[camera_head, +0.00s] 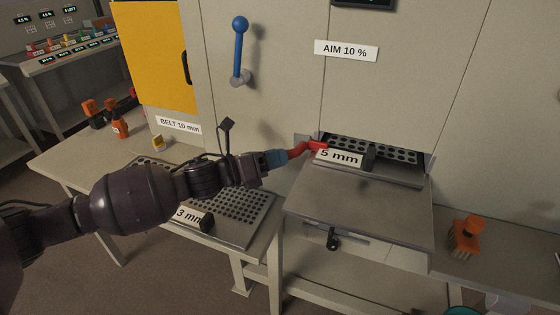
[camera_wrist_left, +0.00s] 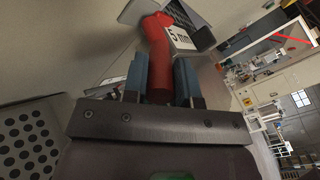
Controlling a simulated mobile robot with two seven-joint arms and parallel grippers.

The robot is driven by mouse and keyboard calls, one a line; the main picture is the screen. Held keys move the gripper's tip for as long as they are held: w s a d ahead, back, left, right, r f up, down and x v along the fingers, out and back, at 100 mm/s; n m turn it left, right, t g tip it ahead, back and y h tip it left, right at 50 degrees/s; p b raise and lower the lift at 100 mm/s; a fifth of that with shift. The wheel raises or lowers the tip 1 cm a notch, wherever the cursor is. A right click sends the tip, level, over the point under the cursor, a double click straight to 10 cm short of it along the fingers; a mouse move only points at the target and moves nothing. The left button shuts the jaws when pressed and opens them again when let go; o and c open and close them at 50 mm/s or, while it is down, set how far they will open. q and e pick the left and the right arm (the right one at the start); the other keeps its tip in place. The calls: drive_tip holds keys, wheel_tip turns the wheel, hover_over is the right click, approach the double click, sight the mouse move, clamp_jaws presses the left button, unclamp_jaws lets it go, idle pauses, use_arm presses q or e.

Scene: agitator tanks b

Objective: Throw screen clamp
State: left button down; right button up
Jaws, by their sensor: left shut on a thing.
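The screen clamp is a red lever (camera_head: 297,152) at the left side of the slot in the grey machine. My left gripper (camera_head: 278,158) is shut on the red lever; the wrist view shows the lever (camera_wrist_left: 156,45) between the two blue fingers (camera_wrist_left: 158,80). A perforated screen marked "5 mm" (camera_head: 340,158) sits in the slot to the right of the lever, with a dark block on its front edge. The lever's pivot is hidden from me. My right gripper is not in view.
A second perforated screen marked "3 mm" (camera_head: 243,205) lies on the left table (camera_head: 75,160). A blue-knobbed lever (camera_head: 240,50) stands on the machine front above. An orange item (camera_head: 465,237) stands on the right shelf. A grey plate (camera_head: 360,210) juts out below the slot.

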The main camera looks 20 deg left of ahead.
use_arm(q)
drive_tip(key=m+g+h+b, duration=0.1)
drive_tip(key=g, duration=0.1)
drive_tip(key=w+a+m+g+h+b, duration=0.2)
drive_tip(key=m+g, duration=0.1)
drive_tip(key=shift+w+a+f+g+h, duration=0.1)
drive_tip(key=shift+a+g+h, duration=0.1)
drive_tip(key=shift+g+h, duration=0.15)
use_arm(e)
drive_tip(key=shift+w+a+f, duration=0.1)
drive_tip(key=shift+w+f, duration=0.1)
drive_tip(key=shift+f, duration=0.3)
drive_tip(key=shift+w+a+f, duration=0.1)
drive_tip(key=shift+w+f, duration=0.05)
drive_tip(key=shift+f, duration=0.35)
use_arm(q)
drive_tip(key=c, duration=0.9)
unclamp_jaws()
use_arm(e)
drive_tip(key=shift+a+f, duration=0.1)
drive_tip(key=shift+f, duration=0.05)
